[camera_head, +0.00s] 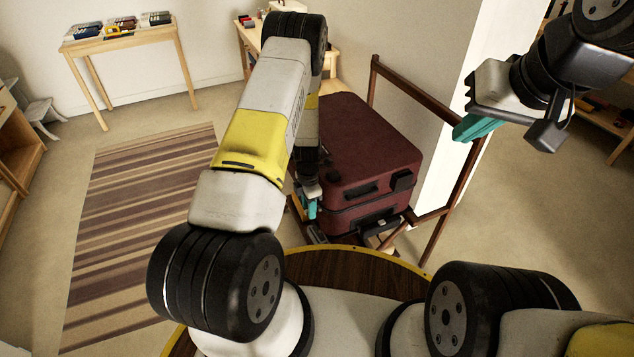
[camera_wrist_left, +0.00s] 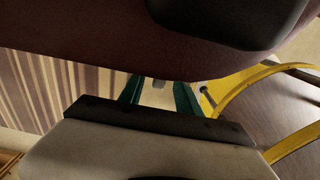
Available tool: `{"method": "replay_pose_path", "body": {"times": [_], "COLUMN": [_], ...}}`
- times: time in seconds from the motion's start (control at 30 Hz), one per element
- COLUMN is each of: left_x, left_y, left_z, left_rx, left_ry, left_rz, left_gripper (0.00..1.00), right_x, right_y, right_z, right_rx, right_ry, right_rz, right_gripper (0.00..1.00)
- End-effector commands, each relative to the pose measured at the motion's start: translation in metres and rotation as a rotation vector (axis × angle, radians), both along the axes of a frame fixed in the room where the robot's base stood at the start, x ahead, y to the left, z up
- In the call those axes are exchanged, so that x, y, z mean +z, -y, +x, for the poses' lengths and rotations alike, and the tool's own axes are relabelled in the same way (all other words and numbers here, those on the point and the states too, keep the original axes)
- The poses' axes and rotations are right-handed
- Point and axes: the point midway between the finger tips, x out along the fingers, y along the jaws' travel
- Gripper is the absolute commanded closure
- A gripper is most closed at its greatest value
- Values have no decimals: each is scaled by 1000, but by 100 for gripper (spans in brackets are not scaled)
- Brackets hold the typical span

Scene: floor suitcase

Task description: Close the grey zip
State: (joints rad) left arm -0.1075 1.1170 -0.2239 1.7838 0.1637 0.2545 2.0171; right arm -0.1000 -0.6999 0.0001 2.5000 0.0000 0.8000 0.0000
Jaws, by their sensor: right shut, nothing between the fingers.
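A dark red suitcase (camera_head: 368,150) lies flat on a low brown wooden rack, with a seam between its upper and lower parts. My left gripper (camera_head: 309,208) is at its near left corner, teal fingers pointing down. In the left wrist view the suitcase (camera_wrist_left: 100,45) covers the top, and the left gripper's fingers (camera_wrist_left: 158,97) stand apart beneath its edge. A small pale grey piece (camera_wrist_left: 159,85) shows between them; I cannot tell whether it is the zip. The zip is not clearly visible in the head view. My right gripper (camera_head: 476,128) is shut and empty, raised at the right.
The brown wooden rack frame (camera_head: 452,212) rises right of the suitcase, beside a white wall edge (camera_head: 455,110). A striped rug (camera_head: 140,230) lies on the left floor. A small wooden table (camera_head: 120,40) stands at the back left.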

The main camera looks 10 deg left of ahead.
Motion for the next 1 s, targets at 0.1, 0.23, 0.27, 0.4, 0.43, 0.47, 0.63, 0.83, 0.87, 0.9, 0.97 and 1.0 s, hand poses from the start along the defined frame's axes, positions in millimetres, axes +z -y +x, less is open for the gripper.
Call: {"method": "replay_pose_path", "body": {"times": [0.1, 0.23, 0.27, 0.4, 0.43, 0.47, 0.63, 0.83, 0.87, 0.9, 0.97, 1.0], "left_x": [0, 0, 0, 0, 0, 0, 0, 0, 0, 0, 0, 0], "left_y": [0, 0, 0, 0, 0, 0, 0, 0, 0, 0, 0, 0], "left_z": [0, 0, 0, 0, 0, 0, 0, 0, 0, 0, 0, 0], "left_rx": [0, 0, 0, 0, 0, 0, 0, 0, 0, 0, 0, 0], "left_ry": [0, 0, 0, 0, 0, 0, 0, 0, -1, 0, -1, -1], "left_rz": [0, 0, 0, 0, 0, 0, 0, 0, 1, 0, 1, 1], "left_gripper": [60, 70, 76, 100, 100, 100, 100, 100, 100, 100, 100, 100], "right_x": [0, 0, 0, 0, 0, 0, 0, 0, 0, 0, 0, 0], "right_y": [0, 0, 0, 0, 0, 0, 0, 0, 0, 0, 0, 0], "right_z": [0, 0, 0, 0, 0, 0, 0, 0, 0, 0, 0, 0], "right_rx": [0, 0, 0, 0, 0, 0, 0, 0, 0, 0, 0, 0], "right_ry": [0, 0, 0, 0, 0, 0, 0, 0, 0, 0, 0, 0], "right_rz": [0, 0, 0, 0, 0, 0, 0, 0, 0, 0, 0, 0], "right_gripper": [100, 100, 100, 100, 100, 100, 100, 100, 100, 100, 100, 100]}}
